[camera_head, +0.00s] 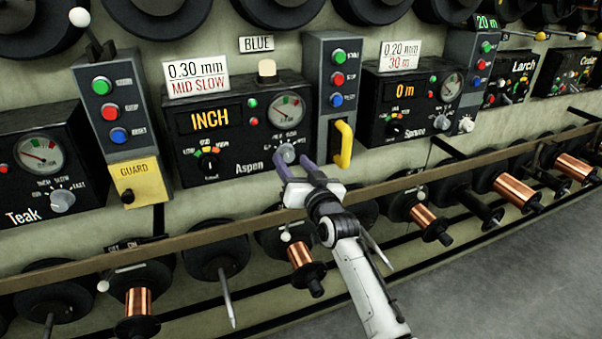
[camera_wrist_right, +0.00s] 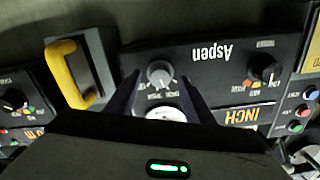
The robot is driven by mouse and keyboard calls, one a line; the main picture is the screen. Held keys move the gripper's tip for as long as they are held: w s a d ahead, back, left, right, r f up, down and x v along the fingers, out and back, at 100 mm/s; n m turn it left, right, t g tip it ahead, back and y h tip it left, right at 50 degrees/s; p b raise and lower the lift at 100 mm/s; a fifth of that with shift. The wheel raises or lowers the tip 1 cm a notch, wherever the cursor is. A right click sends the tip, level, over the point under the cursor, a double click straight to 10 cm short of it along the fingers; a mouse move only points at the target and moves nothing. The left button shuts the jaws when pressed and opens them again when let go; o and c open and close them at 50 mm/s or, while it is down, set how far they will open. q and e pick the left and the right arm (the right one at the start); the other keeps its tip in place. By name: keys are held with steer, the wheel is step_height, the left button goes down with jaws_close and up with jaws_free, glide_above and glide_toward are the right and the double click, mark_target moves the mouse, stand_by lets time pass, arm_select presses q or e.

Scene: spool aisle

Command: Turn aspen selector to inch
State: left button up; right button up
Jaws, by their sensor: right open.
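The Aspen panel (camera_head: 235,135) is a black box whose amber display (camera_head: 210,118) reads INCH. Its grey selector knob (camera_head: 287,153) sits at the lower right, under the round gauge (camera_head: 286,108). The knob also shows in the right wrist view (camera_wrist_right: 160,73), with the panel upside down. My right gripper (camera_head: 297,167) is open and empty at the knob. In the wrist view the knob lies between the two dark fingertips, with a gap on each side. I cannot tell how far the tips are from the panel face. My left gripper is not in view.
A yellow handle (camera_head: 343,144) stands close to the right of the gripper. A black knob (camera_head: 210,165) is on Aspen's left side. The Teak panel (camera_head: 40,160) is left, the Spruce panel (camera_head: 410,105) right. A long rail (camera_head: 150,248) and copper spools run below.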

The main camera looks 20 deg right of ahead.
arm_select(q)
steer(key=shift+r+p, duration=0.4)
steer(key=shift+p, duration=0.15)
arm_select(e)
steer(key=s, duration=0.8)
steer(key=shift+s+d, duration=0.15)
steer(key=shift+s, duration=0.1)
arm_select(q)
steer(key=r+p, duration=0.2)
steer(key=p, duration=0.1)
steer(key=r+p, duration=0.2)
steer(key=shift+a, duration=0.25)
arm_select(e)
steer(key=s+a+f+n+g, duration=0.1)
steer(key=s+a+f+g, duration=0.1)
steer(key=s+f, duration=0.5)
steer(key=s+a+f+n+g+y, duration=0.1)
steer(key=s+f+g, duration=0.3)
steer(key=s+f, duration=0.4)
steer(key=s+a+f+n+g+y, duration=0.1)
steer(key=s+a+f+n+g, duration=0.2)
steer(key=s, duration=1.5)
step_height(320, 180, down, 5)
steer(key=shift+s+r, duration=0.15)
steer(key=shift+s, duration=0.2)
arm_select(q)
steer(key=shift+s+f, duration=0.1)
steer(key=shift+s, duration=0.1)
arm_select(e)
steer(key=shift+a, duration=0.1)
